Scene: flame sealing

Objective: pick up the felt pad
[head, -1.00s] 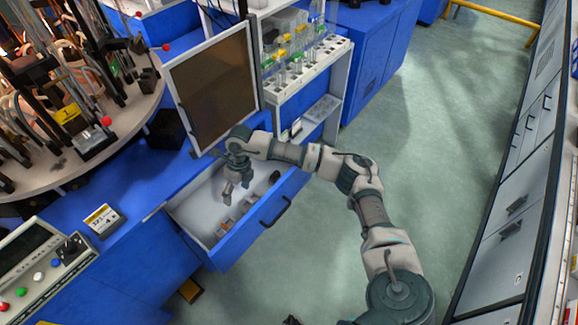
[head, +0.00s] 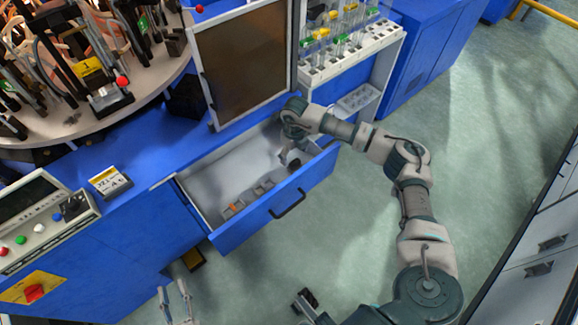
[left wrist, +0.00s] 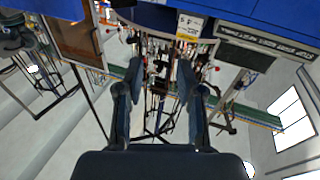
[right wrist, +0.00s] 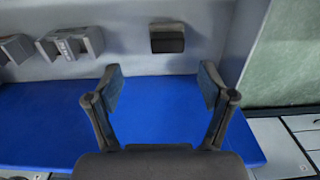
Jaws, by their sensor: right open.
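The felt pad appears to be the small dark block (right wrist: 167,38) in the right wrist view, lying alone on the pale drawer floor. My right gripper (right wrist: 160,85) is open and empty, with the block just beyond its fingertips and apart from them. In the head view, my right gripper (head: 292,158) is inside the right end of the open drawer (head: 215,172) and largely hides the block. My left gripper (head: 175,297) is at the bottom edge of the head view. Its fingers are apart and empty in the left wrist view (left wrist: 160,80).
Several small grey blocks (head: 262,187) lie nearer the drawer's middle; some (right wrist: 78,42) show left in the right wrist view. The blue drawer front (head: 268,212) and a framed dark panel (head: 245,65) border the reach. A tube rack (head: 345,55) stands behind.

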